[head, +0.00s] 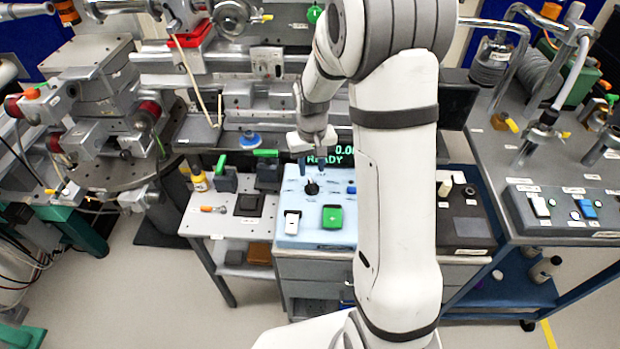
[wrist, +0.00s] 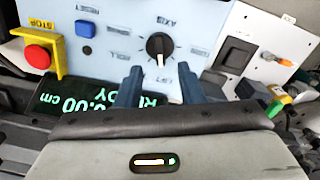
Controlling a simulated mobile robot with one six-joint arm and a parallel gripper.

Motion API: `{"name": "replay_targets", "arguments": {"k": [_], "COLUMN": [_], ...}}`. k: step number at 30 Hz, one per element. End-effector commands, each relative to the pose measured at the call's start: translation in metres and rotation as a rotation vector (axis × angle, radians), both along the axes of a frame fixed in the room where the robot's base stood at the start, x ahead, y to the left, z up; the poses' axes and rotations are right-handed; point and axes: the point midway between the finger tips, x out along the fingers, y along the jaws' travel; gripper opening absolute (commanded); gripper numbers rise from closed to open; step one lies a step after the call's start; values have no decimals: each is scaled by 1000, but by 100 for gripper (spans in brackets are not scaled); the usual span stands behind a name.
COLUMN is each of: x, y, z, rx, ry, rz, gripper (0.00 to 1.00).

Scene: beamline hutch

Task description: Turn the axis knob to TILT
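The axis knob (wrist: 159,46) is a round black knob with a white pointer line on a light blue control panel (wrist: 108,45). Small labels surround it, upside down in the wrist view; one reads LIFT, on my gripper's side. I cannot surely tell which label the pointer marks. In the head view the knob (head: 311,188) sits on the panel's upper half, just below my gripper (head: 312,172). My gripper (wrist: 159,78) is open and empty, its two blue fingers apart, short of the knob and roughly centred on it in the wrist view.
A green display (wrist: 100,106) reading READY lies close beneath my fingers. A red stop button (wrist: 38,56) in a yellow guard is at the wrist view's left. White (head: 292,222) and green (head: 332,217) switches sit at the panel's front. A grey bench (head: 505,160) stands right.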

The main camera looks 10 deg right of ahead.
Motion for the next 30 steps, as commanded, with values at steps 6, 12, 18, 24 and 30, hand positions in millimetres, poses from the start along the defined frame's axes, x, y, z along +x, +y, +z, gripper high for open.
{"name": "replay_targets", "arguments": {"k": [6, 12, 18, 24, 30], "x": [-2, -1, -1, -1, -1], "y": [0, -1, -1, -1, -1], "z": [-36, -55, -59, -58, -58], "rx": [0, 0, 0, 0, 0], "ry": [5, 2, 0, 0, 0], "rz": [-1, -1, -1, -2, -2], "gripper": [35, 35, 35, 27, 11]}}
